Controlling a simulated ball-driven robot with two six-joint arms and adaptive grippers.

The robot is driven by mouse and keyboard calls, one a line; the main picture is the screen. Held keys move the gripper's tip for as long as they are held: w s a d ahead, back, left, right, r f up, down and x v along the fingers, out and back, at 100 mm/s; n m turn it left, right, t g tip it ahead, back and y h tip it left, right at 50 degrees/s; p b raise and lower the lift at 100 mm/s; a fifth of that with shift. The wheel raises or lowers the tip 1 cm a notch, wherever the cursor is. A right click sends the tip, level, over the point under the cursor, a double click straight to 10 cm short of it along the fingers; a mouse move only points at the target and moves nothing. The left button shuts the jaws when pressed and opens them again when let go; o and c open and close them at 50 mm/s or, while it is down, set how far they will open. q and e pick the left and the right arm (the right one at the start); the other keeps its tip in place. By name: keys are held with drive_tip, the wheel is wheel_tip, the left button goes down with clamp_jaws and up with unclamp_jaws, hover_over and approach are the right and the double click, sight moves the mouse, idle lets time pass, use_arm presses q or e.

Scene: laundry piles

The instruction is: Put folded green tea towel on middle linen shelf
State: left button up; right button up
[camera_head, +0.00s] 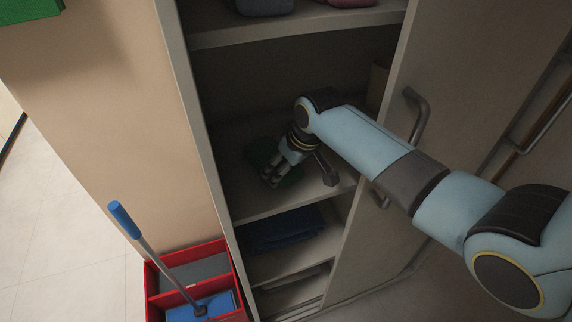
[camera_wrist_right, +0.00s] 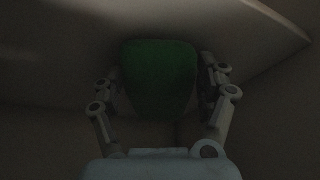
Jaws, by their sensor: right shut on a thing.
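The green tea towel (camera_head: 289,178) is dark and partly hidden behind my right gripper in the head view. In the right wrist view the green towel (camera_wrist_right: 158,78) fills the space between the fingers. My right gripper (camera_head: 270,177) is inside the cupboard, shut on the towel, at the middle shelf (camera_head: 238,207). The towel is at or very close to the shelf board; I cannot tell whether it rests on it. The right gripper (camera_wrist_right: 160,88) has a finger on each side of the towel. My left gripper is not in view.
The upper shelf (camera_head: 300,32) holds folded items. A blue folded cloth (camera_head: 282,228) lies on the shelf below. The cupboard door (camera_head: 440,100) with its handle (camera_head: 416,112) stands open at the right. A red bucket (camera_head: 152,285) with a blue-handled mop stands at the lower left.

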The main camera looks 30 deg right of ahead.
drive_tip(key=o, duration=1.2)
drive_tip(key=v, duration=1.2)
drive_tip(key=shift+a, duration=0.1)
